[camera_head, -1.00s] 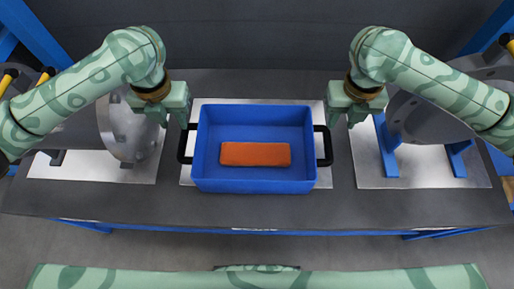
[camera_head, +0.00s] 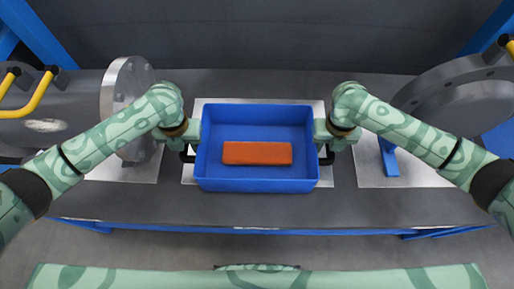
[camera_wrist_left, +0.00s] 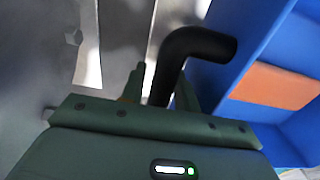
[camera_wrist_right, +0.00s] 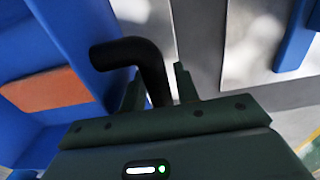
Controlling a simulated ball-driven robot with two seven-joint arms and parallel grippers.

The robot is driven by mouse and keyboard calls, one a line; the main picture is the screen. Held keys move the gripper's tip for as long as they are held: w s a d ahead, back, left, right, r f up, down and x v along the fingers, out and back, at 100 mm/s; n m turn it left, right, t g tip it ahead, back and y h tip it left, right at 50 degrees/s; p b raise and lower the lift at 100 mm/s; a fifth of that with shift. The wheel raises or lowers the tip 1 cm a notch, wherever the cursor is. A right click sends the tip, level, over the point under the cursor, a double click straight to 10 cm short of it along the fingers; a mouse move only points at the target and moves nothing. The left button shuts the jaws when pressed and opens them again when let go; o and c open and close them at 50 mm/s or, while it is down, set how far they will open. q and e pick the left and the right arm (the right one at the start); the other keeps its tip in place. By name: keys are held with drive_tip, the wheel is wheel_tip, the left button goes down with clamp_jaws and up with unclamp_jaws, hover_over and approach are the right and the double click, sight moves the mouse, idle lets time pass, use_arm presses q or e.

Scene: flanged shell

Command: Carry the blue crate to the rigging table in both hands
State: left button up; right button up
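The blue crate (camera_head: 257,183) is an open box with a black handle at each end, resting on a pale plate on the dark workbench. An orange-brown block (camera_head: 257,153) lies inside it. My left gripper (camera_head: 191,140) is at the crate's left handle (camera_wrist_left: 190,45); in the left wrist view the open fingers (camera_wrist_left: 162,88) stand on either side of it. My right gripper (camera_head: 323,138) is at the right handle (camera_wrist_right: 135,52); in the right wrist view its open fingers (camera_wrist_right: 158,88) also straddle it. Slight gaps seem to show beside both handles. The rigging table cannot be identified.
A grey flanged cylinder (camera_head: 65,110) with yellow handles lies on the left of the workbench (camera_head: 260,212). Another grey flanged part (camera_head: 450,105) stands at the right on blue supports. A dark wall or panel rises behind. The bench's front strip is clear.

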use_arm(q)
clamp_jaws()
use_arm(e)
clamp_jaws()
use_arm(q)
drive_tip(key=shift+r, duration=0.15)
use_arm(e)
drive_tip(key=shift+r, duration=0.1)
